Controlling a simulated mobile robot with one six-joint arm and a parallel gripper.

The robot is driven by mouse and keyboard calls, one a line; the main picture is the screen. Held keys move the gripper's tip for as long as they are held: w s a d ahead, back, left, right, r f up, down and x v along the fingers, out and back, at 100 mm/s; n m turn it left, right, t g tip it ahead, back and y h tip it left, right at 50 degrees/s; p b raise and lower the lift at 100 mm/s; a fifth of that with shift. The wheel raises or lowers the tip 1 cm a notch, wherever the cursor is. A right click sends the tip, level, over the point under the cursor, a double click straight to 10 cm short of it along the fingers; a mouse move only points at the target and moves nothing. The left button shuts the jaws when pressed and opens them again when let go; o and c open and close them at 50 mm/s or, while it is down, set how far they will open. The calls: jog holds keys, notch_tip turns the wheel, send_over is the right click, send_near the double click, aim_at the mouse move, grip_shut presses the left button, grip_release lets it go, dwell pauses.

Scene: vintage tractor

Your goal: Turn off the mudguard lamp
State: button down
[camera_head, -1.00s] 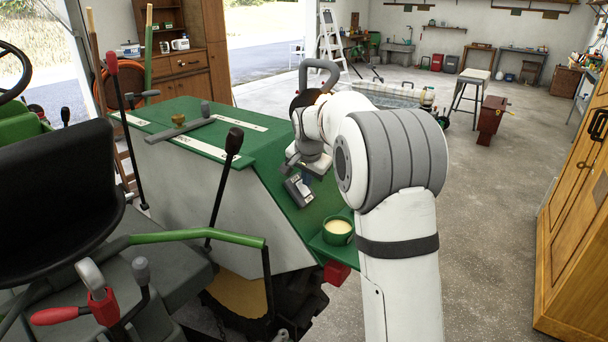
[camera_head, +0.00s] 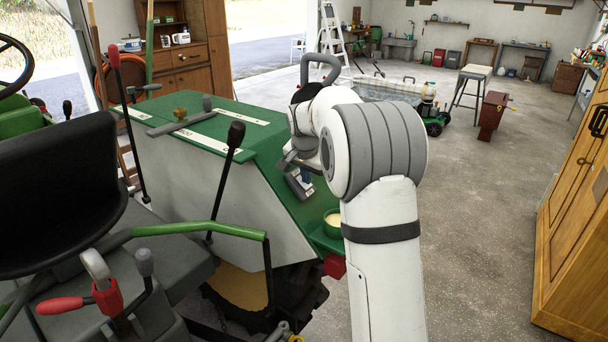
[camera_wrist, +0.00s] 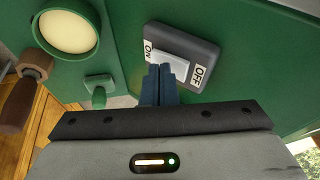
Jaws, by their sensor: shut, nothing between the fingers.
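The lamp's switch (camera_wrist: 183,48) is a dark grey box with a pale rocker, on the green mudguard (camera_wrist: 125,60). Its ON label is at the left end and its OFF label at the right end in the wrist view. My gripper (camera_wrist: 160,72) is shut and empty, its blue fingertips at the rocker's lower edge near the ON half; I cannot tell whether they touch. The round lamp (camera_wrist: 68,32) has a cream face, left of the switch.
A green knob (camera_wrist: 99,88) sticks out below the lamp in the wrist view. In the head view a black-knobbed lever (camera_head: 235,135) stands left of the mudguard. A wooden cabinet (camera_head: 575,210) stands at the right, with open floor (camera_head: 470,240) before it.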

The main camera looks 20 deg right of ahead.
jog(key=shift+r, duration=0.45)
jog(key=shift+v, duration=1.2)
jog(key=s+a+b, duration=0.4)
jog(key=s, duration=0.7)
jog(key=shift+s+f, duration=0.15)
jog(key=shift+s, duration=0.05)
jog(key=shift+s+a, duration=0.1)
jog(key=shift+a, duration=0.05)
jog(key=s+f+n, duration=0.2)
jog(key=s+n, duration=0.1)
jog(key=s, duration=0.5)
jog(key=s+a+f+n+y, duration=0.1)
jog(key=s+f+n, duration=0.2)
jog(key=s, duration=0.6)
jog(key=s+a+f+n+g, duration=0.1)
jog(key=s+f+n, duration=0.1)
jog(key=s, duration=0.7)
jog(key=shift+s+f+n+y, duration=0.25)
jog(key=shift+n+y, duration=0.05)
jog(key=shift+n, duration=0.4)
